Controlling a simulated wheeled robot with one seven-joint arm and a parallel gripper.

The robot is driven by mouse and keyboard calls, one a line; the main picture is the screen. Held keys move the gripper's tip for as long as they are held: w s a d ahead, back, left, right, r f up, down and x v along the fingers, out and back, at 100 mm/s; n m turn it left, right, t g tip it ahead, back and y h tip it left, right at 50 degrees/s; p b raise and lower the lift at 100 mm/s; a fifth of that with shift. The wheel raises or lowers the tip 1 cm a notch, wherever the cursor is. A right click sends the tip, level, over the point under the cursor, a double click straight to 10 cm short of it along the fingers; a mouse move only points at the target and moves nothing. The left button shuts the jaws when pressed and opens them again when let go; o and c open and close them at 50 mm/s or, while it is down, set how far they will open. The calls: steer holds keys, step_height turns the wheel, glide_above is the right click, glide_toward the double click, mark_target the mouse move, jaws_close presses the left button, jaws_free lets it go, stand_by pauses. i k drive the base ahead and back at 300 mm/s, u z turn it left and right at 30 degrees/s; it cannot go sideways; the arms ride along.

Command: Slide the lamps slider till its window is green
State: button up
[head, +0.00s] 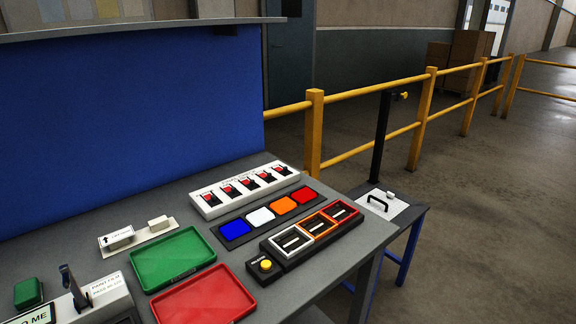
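No label reading "lamps" is legible, so I cannot tell for sure which part is the lamps slider. A pale strip (140,238) on the grey bench carries a white block (117,238) with a dark arrow and small print at its left end. A smaller cream block (158,222) sits at its right end. No green window can be made out on it. A black unit to the right has a white-framed bay (290,241), an orange-framed bay (315,227) and a red-framed bay (341,212), each with a pale bar inside. My gripper is not in view.
A green tray (172,258) and a red tray (205,297) lie in front of the strip. Behind the bays are coloured squares (260,216) and a white box of red switches (245,190). A yellow button (266,264) stands near the front edge. A blue panel (130,130) rises behind.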

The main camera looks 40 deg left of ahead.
mark_target(251, 185)
steer(key=u, duration=0.7)
steer(key=i, duration=0.95)
steer(key=u, duration=1.35)
steer(key=i, duration=0.4)
steer(key=u, duration=0.3)
